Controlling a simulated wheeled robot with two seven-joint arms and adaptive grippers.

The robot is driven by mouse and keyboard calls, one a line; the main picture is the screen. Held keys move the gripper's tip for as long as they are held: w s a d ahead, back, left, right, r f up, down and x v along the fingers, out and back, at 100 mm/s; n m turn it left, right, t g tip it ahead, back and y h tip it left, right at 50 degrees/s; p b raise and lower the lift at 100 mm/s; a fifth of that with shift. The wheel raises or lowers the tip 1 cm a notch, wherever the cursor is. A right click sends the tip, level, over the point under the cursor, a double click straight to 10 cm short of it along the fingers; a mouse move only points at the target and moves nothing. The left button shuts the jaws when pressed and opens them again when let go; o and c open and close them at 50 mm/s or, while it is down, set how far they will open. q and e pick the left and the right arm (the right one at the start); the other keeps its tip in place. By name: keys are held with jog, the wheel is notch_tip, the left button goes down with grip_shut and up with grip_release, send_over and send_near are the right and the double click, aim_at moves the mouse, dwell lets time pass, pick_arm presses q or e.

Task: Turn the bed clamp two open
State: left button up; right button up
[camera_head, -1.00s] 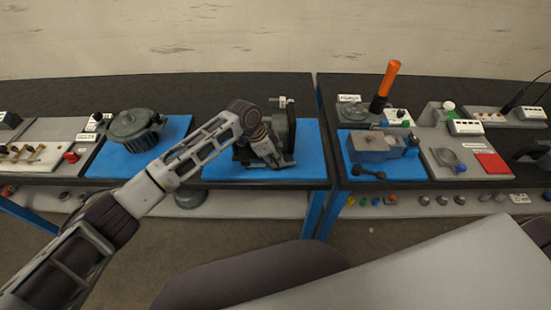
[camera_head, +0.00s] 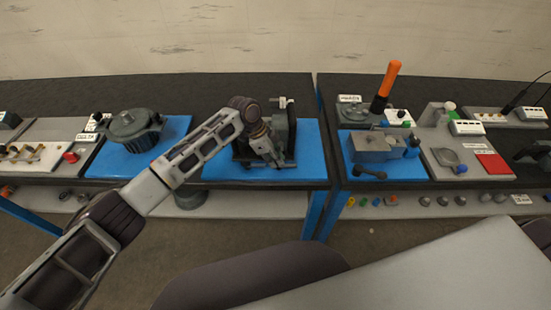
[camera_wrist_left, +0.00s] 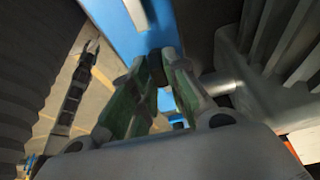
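A dark machine block (camera_head: 283,130) stands on a blue mat at the middle of the bench in the head view. Which part of it is bed clamp two I cannot tell. My left gripper (camera_head: 276,162) points down at the front of this block, and my wrist hides part of it. In the left wrist view the two green-padded fingers (camera_wrist_left: 164,62) run close together toward their tips. A grey round bar (camera_wrist_left: 228,84) lies just right of the fingers, by a ribbed grey body.
A round ribbed grey motor (camera_head: 133,128) stands on a blue mat to the left. A grey vise-like block (camera_head: 372,146) and an orange-handled tool (camera_head: 386,85) are to the right, past the bench gap. The mat's front strip (camera_head: 305,172) is clear.

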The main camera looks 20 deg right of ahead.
pick_arm(q)
jog(key=o, duration=0.3)
jog(key=shift+r, duration=0.15)
jog(key=v, duration=1.1)
jog(key=shift+w+a+r, duration=0.1)
jog(key=shift+a+r, duration=0.15)
jog(key=shift+r, duration=0.05)
jog(key=shift+f, duration=0.1)
dwell(0.4)
